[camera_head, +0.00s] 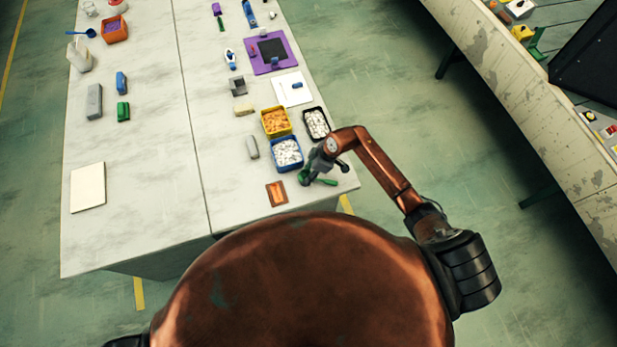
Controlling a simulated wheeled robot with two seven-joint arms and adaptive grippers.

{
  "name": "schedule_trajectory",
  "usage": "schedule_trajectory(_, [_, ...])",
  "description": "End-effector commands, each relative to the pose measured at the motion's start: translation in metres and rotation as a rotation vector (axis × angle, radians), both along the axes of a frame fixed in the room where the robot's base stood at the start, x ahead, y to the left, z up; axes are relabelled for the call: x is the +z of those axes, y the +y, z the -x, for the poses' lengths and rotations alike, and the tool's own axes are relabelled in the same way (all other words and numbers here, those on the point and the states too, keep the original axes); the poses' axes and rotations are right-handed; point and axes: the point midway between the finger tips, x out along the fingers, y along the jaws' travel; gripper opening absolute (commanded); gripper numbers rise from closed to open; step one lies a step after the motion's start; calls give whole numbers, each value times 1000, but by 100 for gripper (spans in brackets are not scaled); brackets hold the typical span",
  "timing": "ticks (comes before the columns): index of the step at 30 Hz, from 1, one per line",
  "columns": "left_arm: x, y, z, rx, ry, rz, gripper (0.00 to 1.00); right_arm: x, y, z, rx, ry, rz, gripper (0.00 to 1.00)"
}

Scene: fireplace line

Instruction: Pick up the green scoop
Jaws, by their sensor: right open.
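The green scoop (327,182) lies near the right front corner of the white table, just in front of the blue bin. My right gripper (308,175) is open and right above the scoop. The gripper hides part of the scoop, and I cannot tell whether the fingers touch it. Some green shows on both sides of the gripper. My left gripper is not in view.
A blue bin (275,153) of white pieces stands right behind the gripper. A yellow bin (266,124) and a black bin (308,113) stand farther back. A copper plate (277,193) lies to the left. The table's left front (140,225) is clear.

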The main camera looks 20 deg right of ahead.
Motion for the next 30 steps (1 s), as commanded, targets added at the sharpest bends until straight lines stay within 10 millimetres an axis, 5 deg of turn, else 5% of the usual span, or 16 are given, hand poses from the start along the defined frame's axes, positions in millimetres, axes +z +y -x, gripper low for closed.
schedule_trajectory(12, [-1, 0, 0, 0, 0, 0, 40, -17, 7, -3, 0, -2, -1, 47])
schedule_trajectory(27, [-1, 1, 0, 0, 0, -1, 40, -17, 7, -3, 0, -2, -1, 13])
schedule_trajectory(30, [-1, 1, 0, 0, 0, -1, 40, -17, 7, -3, 0, -2, -1, 13])
